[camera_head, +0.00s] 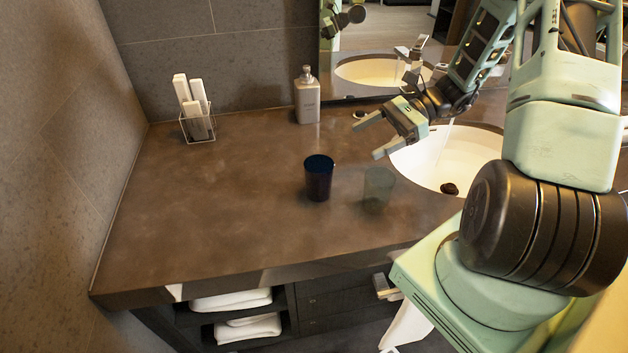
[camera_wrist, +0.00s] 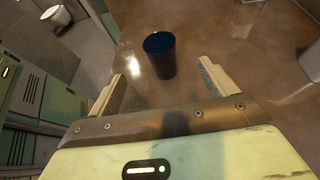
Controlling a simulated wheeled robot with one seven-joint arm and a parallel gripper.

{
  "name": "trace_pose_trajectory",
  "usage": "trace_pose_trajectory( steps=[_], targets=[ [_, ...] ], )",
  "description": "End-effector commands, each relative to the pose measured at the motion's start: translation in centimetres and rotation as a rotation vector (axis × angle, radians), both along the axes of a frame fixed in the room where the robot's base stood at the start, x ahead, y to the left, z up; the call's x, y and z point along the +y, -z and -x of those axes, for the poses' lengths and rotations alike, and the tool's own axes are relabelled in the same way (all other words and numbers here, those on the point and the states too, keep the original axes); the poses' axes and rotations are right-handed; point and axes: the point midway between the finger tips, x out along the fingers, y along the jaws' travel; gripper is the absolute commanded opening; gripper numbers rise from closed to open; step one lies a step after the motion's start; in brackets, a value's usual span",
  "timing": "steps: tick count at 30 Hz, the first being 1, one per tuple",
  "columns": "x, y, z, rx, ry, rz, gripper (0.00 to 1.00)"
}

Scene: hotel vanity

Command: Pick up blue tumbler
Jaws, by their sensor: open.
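The blue tumbler (camera_head: 318,178) is dark blue and stands upright on the brown vanity counter (camera_head: 230,210), left of the sink. My gripper (camera_head: 364,136) is above the counter, to the upper right of the tumbler in the head view, with its fingers spread and nothing between them. In the wrist view the tumbler (camera_wrist: 160,55) stands ahead of my open gripper (camera_wrist: 165,82), roughly centred between the fingers and apart from them.
A clear, greenish tumbler (camera_head: 378,190) stands just right of the blue one. The sink (camera_head: 450,160) lies further right. A soap bottle (camera_head: 307,97) and a holder with white items (camera_head: 198,125) stand near the back wall. The left counter is clear.

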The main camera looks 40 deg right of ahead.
Motion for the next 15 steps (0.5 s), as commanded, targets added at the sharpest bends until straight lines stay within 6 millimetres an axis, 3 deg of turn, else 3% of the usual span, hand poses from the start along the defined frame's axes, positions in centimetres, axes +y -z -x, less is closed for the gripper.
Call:
trace_pose_trajectory(
  steps=[9, 15],
  targets=[
    [6.1, 2.3, -1.7, 0.003, -0.007, -0.002, 0.84],
    [8.4, 3.4, -2.4, 0.0, -0.006, 0.0, 0.84]
  ],
)
